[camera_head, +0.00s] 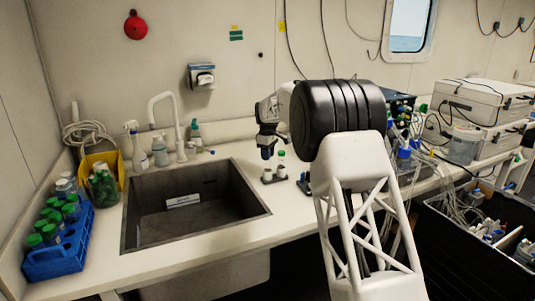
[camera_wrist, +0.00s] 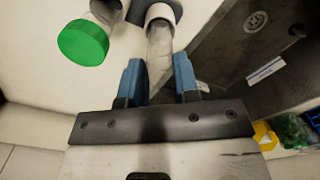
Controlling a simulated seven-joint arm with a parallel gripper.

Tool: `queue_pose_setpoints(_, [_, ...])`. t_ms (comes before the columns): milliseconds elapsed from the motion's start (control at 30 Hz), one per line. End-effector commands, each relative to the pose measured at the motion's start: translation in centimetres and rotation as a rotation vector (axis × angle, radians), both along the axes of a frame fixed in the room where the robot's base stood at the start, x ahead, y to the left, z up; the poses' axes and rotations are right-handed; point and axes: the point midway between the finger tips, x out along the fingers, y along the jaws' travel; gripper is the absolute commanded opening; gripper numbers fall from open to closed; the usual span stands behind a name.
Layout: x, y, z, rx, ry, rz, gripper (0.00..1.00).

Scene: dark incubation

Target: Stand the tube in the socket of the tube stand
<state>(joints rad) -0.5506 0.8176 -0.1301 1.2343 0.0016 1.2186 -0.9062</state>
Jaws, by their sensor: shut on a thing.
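My gripper (camera_head: 267,153) points down above the small dark tube stand (camera_head: 274,179) on the counter right of the sink. In the wrist view its two blue fingers (camera_wrist: 159,66) are shut on a clear tube (camera_wrist: 160,45). The tube's far end lines up with a white round socket (camera_wrist: 160,11) on the dark base. I cannot tell how deep it sits, or whether it is only over the mouth. Beside it stands another tube with a green cap (camera_wrist: 84,43), also visible in the head view (camera_head: 281,154). The held tube's cap is hidden.
The sink (camera_head: 190,205) lies left of the stand. A blue rack (camera_head: 58,262) of green-capped tubes and a yellow bin (camera_head: 99,160) are at the far left. Bottles and a faucet (camera_head: 178,125) line the back. Tubing and bottles crowd the counter at right.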

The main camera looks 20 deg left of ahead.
Motion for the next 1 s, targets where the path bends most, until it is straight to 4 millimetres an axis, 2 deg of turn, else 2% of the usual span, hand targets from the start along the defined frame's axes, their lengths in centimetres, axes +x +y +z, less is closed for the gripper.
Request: queue_pose_setpoints(1000, [-0.01,-0.01,-0.80,0.000,0.000,0.000,0.07])
